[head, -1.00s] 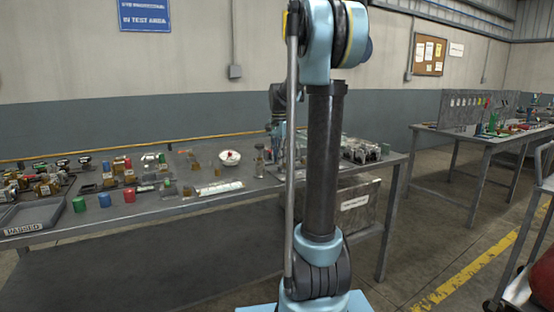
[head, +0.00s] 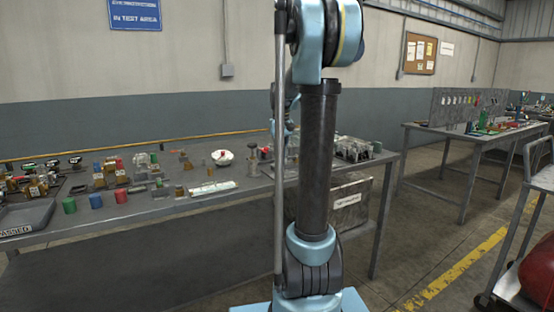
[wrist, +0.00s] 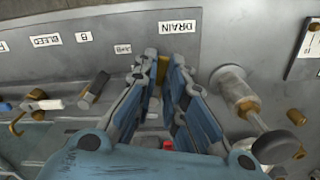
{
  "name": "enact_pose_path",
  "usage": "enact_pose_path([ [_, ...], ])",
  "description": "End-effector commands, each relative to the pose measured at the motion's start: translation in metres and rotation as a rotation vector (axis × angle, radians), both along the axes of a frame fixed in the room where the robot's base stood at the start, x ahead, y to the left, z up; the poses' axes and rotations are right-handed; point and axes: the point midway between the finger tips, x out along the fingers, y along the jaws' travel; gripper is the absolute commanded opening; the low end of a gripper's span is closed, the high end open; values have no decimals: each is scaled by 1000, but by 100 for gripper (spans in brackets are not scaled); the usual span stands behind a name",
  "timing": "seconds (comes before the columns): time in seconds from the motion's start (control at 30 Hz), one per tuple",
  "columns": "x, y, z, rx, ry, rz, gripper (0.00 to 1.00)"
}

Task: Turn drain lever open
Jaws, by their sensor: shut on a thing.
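In the wrist view, my gripper (wrist: 163,72) reaches to the grey panel below the DRAIN label (wrist: 177,27). Its two blue and grey fingers are closed on the drain lever, of which a small yellow-brass part (wrist: 162,66) shows between the fingertips. The fingers hide the rest of the lever, so its angle cannot be told. In the head view, my own arm hides the gripper and the lever.
In the wrist view, a capped metal plunger fitting (wrist: 250,108) stands close right of the fingers. A dark-handled valve (wrist: 95,88) and a white-handled brass valve (wrist: 42,105) are to the left. The bench (head: 150,212) holds many small parts.

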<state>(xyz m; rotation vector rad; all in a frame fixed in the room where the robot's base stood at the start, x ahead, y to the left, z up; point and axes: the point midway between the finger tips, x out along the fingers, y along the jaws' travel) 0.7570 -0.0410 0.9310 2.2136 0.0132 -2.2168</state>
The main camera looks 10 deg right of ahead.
Motion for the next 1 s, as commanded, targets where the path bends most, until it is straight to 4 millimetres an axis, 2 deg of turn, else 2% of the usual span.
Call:
enact_pose_path([
  [0.4, 3, -10, 1, 0, -3, 253, 0],
  [1.0, 4, -13, 1, -1, -3, 318, 0],
])
